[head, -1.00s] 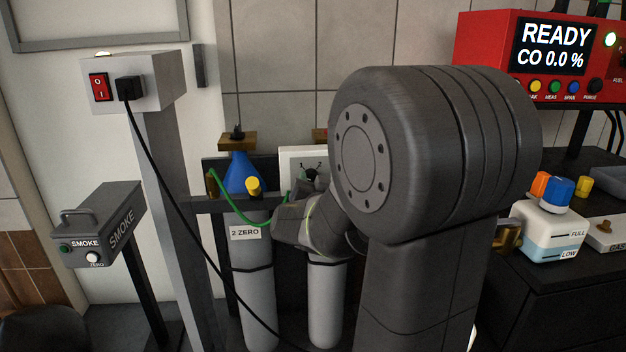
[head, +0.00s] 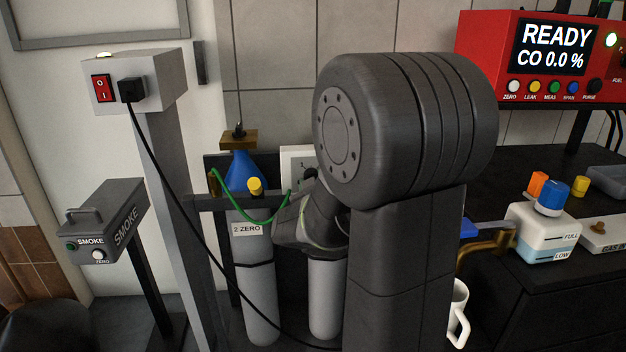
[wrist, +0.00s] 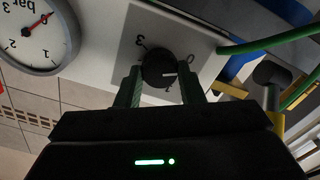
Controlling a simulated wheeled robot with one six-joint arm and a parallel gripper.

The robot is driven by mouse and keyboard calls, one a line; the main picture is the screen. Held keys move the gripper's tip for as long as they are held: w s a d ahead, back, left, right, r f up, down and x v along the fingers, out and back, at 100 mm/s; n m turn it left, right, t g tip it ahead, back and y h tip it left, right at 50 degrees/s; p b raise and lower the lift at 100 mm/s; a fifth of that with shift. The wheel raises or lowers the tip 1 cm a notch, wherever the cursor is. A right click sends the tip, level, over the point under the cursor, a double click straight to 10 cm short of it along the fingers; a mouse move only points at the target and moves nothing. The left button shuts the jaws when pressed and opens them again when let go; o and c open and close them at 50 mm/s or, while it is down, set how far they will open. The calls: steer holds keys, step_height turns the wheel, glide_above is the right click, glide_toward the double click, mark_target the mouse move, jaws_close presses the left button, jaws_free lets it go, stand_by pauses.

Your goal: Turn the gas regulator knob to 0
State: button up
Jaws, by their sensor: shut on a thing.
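The gas regulator knob (wrist: 160,69) is a small round black knob on a white panel (wrist: 189,37), with printed numbers around it. In the wrist view the picture is upside down; a 3 is at the knob's left and a 0 at its right. A short white pointer line on the knob faces right, toward the side of the 0 but a little below it. My gripper (wrist: 161,80) is shut on the knob, one green finger on each side. In the head view part of the white panel (head: 291,154) shows; my arm hides most of the knob and the fingers.
A round gauge marked bar (wrist: 35,35) with a red needle is beside the panel. A black cable (head: 160,170) hangs in front. A white mug (head: 458,314) stands right of my arm.

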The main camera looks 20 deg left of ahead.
steer(key=shift+f+n, duration=0.1)
steer(key=shift+n, duration=0.4)
steer(key=o, duration=1)
steer(key=shift+s, duration=0.1)
steer(key=shift+p+v, duration=1.1)
steer(key=shift+v, duration=5.75)
steer(key=shift+a, duration=0.1)
